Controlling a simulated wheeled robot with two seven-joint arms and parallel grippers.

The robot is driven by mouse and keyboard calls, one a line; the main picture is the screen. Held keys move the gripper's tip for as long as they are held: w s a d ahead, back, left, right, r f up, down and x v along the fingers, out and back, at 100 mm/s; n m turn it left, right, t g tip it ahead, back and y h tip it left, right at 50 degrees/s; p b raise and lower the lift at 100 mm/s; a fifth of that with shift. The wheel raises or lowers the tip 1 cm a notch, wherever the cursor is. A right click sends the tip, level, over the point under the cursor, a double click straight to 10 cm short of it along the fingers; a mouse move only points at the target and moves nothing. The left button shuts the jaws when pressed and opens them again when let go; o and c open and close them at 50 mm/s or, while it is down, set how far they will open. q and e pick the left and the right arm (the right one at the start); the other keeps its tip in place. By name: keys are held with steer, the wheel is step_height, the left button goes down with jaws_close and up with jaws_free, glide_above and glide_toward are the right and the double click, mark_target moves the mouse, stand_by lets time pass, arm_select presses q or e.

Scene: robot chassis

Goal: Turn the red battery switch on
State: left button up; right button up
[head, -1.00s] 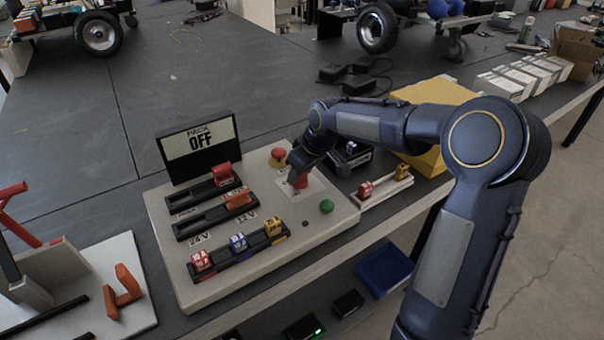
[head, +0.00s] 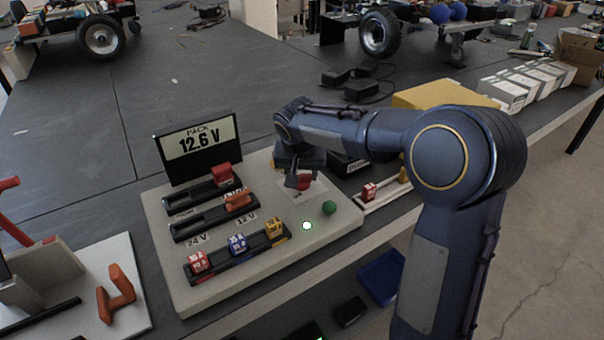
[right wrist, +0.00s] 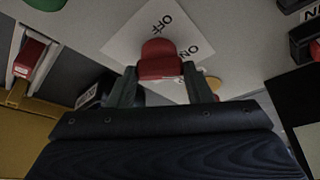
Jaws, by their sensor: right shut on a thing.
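The red battery switch (head: 304,181) sits on a white label plate on the light panel (head: 345,222). In the right wrist view the red switch knob (right wrist: 160,60) lies between my two fingers, with "OFF" and "ON" printed on the plate (right wrist: 130,40) around it. My right gripper (head: 303,178) is shut on the knob, which it partly hides in the head view. The pack display (head: 200,142) reads "12.6 V". A small lamp (head: 306,225) on the panel glows white-green. My left gripper is not in view.
A green button (head: 329,208) is right of the lamp. Slotted rails with red, orange, blue and yellow pieces fill the panel's left part. A small tray with a red block (head: 369,191) stands at right. Orange bracket (head: 116,294) lies at lower left.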

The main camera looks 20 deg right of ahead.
steer(key=shift+m+h, duration=0.3)
steer(key=shift+m, duration=0.5)
steer(key=shift+g, duration=0.3)
steer(key=o, duration=1)
steer(key=shift+a+r, duration=0.1)
steer(key=v, duration=0.7)
steer(key=shift+s+r+p, duration=0.2)
steer(key=shift+r+p, duration=0.05)
steer(key=shift+p, duration=0.15)
